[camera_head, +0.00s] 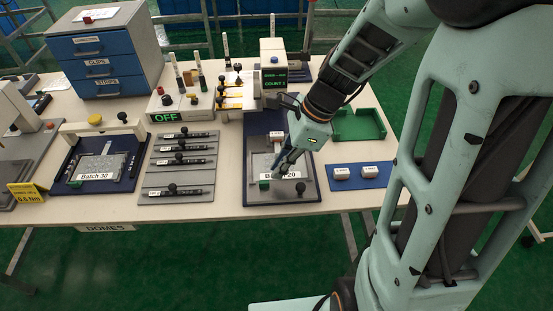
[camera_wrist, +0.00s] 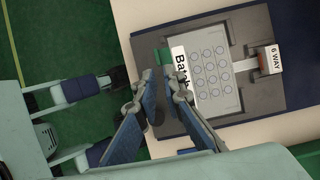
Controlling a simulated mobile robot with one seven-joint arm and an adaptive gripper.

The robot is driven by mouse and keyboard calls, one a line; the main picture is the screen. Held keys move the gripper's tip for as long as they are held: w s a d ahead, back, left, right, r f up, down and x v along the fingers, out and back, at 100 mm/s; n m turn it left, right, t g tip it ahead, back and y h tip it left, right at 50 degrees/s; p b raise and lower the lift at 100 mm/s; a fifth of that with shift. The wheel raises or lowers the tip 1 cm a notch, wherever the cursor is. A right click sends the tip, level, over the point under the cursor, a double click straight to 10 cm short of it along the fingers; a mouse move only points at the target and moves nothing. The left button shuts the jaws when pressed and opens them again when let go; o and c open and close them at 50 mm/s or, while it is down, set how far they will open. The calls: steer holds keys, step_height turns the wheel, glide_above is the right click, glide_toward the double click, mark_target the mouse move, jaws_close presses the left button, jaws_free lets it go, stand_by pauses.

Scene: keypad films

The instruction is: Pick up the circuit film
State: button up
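A pale circuit film (camera_wrist: 207,72) with a grid of circles and a "Batch" label lies on a grey plate (camera_wrist: 240,25) in the wrist view. Its narrow tail runs to a block marked "6 WAY" (camera_wrist: 270,60). A green tab (camera_wrist: 163,56) sits at the labelled edge. In the head view the film (camera_head: 263,163) is partly hidden by my gripper (camera_head: 276,174); its label reads "Batch 20". In the wrist view my gripper (camera_wrist: 159,74) has its fingertips a little apart, close to the green tab, with nothing seen held between them.
A black knob (camera_head: 300,187) stands on the plate near the film. A blue mat (camera_head: 374,175) with two small blocks lies to the right, a green tray (camera_head: 357,136) behind it. A rack of black-knobbed bars (camera_head: 180,178) and a "Batch 30" fixture (camera_head: 127,165) stand left.

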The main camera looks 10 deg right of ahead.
mark_target(268, 183)
steer(key=b+x, duration=0.1)
steer(key=x, duration=0.4)
steer(key=shift+a+f, duration=0.1)
steer(key=shift+a, duration=0.1)
jaws_close()
